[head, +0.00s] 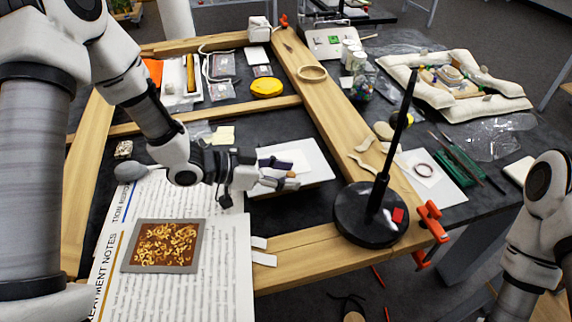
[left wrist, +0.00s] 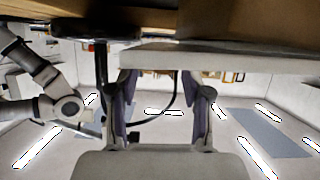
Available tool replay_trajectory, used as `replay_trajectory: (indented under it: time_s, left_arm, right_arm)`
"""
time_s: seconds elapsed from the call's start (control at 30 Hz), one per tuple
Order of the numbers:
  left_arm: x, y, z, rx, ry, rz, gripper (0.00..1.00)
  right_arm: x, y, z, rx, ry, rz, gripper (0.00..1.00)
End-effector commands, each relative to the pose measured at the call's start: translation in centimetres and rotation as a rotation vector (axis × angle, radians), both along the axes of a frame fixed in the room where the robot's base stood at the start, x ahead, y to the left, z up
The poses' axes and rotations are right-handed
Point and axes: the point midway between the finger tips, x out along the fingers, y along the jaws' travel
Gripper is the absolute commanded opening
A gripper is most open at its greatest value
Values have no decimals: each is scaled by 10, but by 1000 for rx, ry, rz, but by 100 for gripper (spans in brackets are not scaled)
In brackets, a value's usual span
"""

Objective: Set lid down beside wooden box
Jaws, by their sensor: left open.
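My left gripper (head: 285,182) is open at the near edge of a white flat tray or board (head: 315,166), with a dark flat item on it. I cannot tell whether they touch. In the left wrist view my left gripper (left wrist: 160,90) has its two fingers apart, and nothing is clearly held between them. A pale slab edge (left wrist: 240,60) crosses above them. I cannot make out for certain a lid or a wooden box; the gripper hides part of the white board. My right arm comes in at the right edge, with its gripper out of view.
A large wooden frame (head: 320,88) lies across the dark table. A gilt fragment panel (head: 163,246) rests on the printed notes sheet (head: 220,275). A black stand (head: 368,215) with an upright rod stands right of the board. Orange clamps (head: 430,222) grip the frame's corner.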

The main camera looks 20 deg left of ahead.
Motion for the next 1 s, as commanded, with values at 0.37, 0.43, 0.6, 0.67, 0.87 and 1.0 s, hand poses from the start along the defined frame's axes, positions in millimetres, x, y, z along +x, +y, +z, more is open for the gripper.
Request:
replay_trajectory:
  time_s: [0.37, 0.43, 0.6, 0.67, 0.87, 1.0]
  left_arm:
    - [8, -12, -7, -1, 0, 1, 42]
    - [8, -13, -7, -1, 0, 1, 17]
    - [8, -12, -7, -1, 0, 1, 0]
    - [8, -12, -6, -1, 0, 1, 0]
    - [8, -12, -6, 0, 0, 1, 0]
    - [8, -12, 1, -1, 0, 1, 0]
  right_arm:
    - [0, 0, 1, 0, 0, 1, 40]
    - [0, 0, 1, 0, 0, 1, 40]
    - [0, 0, 1, 0, 0, 1, 40]
    - [0, 0, 1, 0, 0, 1, 40]
    - [0, 0, 1, 0, 0, 1, 40]
    - [0, 0, 8, 0, 0, 0, 40]
